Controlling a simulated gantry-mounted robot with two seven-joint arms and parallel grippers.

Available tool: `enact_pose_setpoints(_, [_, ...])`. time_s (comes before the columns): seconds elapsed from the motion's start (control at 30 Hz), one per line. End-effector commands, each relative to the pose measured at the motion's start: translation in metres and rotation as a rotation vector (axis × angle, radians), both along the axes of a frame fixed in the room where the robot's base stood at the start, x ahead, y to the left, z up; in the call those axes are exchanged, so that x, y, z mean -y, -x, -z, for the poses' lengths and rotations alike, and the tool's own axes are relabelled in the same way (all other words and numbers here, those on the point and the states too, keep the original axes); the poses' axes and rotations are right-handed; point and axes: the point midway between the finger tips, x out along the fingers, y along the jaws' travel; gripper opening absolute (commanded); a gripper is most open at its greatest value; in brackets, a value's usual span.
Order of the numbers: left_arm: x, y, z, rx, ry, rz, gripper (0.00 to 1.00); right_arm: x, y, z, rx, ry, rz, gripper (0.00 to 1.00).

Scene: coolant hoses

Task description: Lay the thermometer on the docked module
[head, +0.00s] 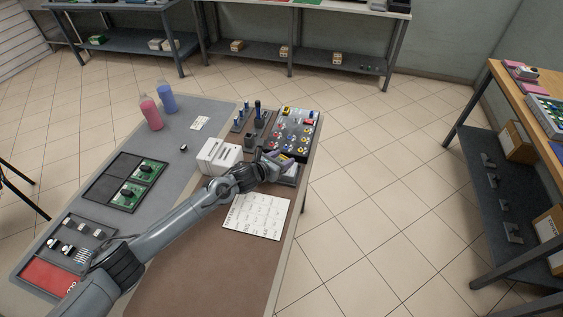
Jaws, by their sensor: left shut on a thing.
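My left arm reaches in from the lower left across the table. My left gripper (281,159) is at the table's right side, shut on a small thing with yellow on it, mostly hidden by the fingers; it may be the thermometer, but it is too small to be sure. The gripper is over or beside a grey tray (289,179). Green modules (149,169) with black round parts sit in a dark frame (98,189) on the table's left half. I cannot tell which one is the docked module. My right gripper is not in view.
A white slotted block (213,152) stands just left of the gripper. A board of coloured fittings (298,124) lies behind it, a printed sheet (256,216) in front. Pink (151,113) and blue (167,98) bottles stand at the back left. A red tray (50,278) lies front left.

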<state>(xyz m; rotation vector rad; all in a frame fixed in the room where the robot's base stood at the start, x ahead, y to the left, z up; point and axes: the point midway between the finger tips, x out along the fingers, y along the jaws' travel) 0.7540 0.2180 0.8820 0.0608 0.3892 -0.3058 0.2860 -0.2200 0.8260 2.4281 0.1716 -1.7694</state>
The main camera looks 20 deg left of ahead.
Motion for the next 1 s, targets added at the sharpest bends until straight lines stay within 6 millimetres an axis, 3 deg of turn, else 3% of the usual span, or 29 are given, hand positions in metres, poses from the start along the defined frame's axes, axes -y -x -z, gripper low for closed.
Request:
enact_pose_setpoints(0.1, [0.0003,0.0,0.0088,0.0,0.0,0.0,0.22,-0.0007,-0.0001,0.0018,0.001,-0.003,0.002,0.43])
enact_pose_setpoints(0.47, [0.0003,0.0,0.0125,0.0,-0.001,0.0,0.22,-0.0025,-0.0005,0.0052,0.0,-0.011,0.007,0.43])
enact_pose_setpoints(0.5, [0.0004,0.0,0.0128,0.0,-0.001,0.0,0.54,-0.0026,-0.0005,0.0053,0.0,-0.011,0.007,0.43])
enact_pose_setpoints(0.67, [0.0004,0.0001,0.0117,0.0,-0.001,0.0,0.78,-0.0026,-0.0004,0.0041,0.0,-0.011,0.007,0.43])
enact_pose_setpoints(1.0, [0.0003,0.0001,0.0093,0.0,0.0,0.0,0.78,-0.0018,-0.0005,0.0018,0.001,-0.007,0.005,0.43])
